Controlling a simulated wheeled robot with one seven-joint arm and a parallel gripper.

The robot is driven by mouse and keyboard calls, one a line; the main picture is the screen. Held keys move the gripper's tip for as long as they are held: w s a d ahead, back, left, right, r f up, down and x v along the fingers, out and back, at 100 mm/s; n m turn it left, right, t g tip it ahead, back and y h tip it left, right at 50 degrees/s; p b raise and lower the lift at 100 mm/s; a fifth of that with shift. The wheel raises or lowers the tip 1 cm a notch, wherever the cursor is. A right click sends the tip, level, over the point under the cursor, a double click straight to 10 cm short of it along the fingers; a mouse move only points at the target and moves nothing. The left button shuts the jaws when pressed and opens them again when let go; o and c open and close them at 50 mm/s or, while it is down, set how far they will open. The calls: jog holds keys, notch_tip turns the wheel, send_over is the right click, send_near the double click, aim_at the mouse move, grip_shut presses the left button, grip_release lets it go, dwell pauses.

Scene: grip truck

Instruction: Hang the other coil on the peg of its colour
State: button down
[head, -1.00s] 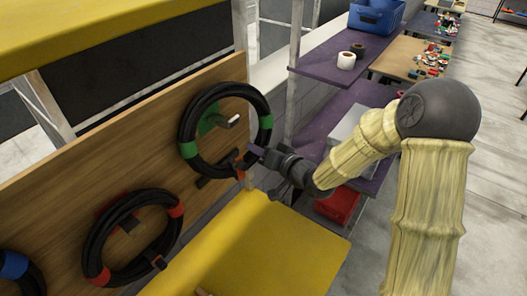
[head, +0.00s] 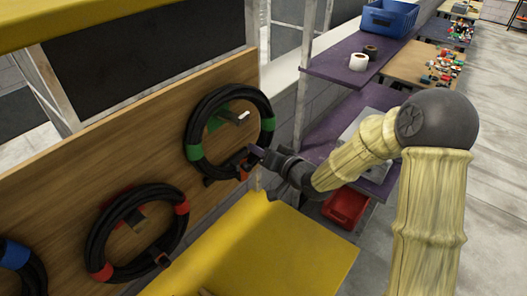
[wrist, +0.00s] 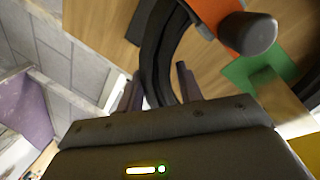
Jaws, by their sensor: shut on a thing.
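A black coil with green bands (head: 194,155) is at the right end of the wooden board. The peg with the green plate (head: 243,116) pokes through the coil's opening, with the upper part of the ring above it. Whether the coil touches the peg is unclear. My gripper (head: 255,153) is shut on the coil's lower right. In the wrist view the black coil (wrist: 160,55) runs between my fingers (wrist: 158,88), beside an orange piece with a dark round end (wrist: 241,33). A green piece (wrist: 258,72) lies beyond.
A black coil with red bands (head: 101,272) hangs around its peg on the board (head: 70,190). A blue-banded coil (head: 14,254) is cut off at left. A yellow surface (head: 270,245) lies below. Purple shelves (head: 330,66) and a red bin (head: 346,209) stand at right.

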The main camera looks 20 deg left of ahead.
jog(key=shift+w+a+f+b, duration=0.1)
jog(key=shift+f+b, duration=0.6)
jog(key=shift+f, duration=0.2)
jog(key=c, duration=0.9)
grip_release()
jog(key=shift+a, duration=0.1)
jog(key=shift+o, duration=0.2)
jog(key=shift+f, duration=0.25)
jog(key=b+v, duration=0.4)
jog(key=v, duration=1.3)
jog(key=shift+r, duration=0.15)
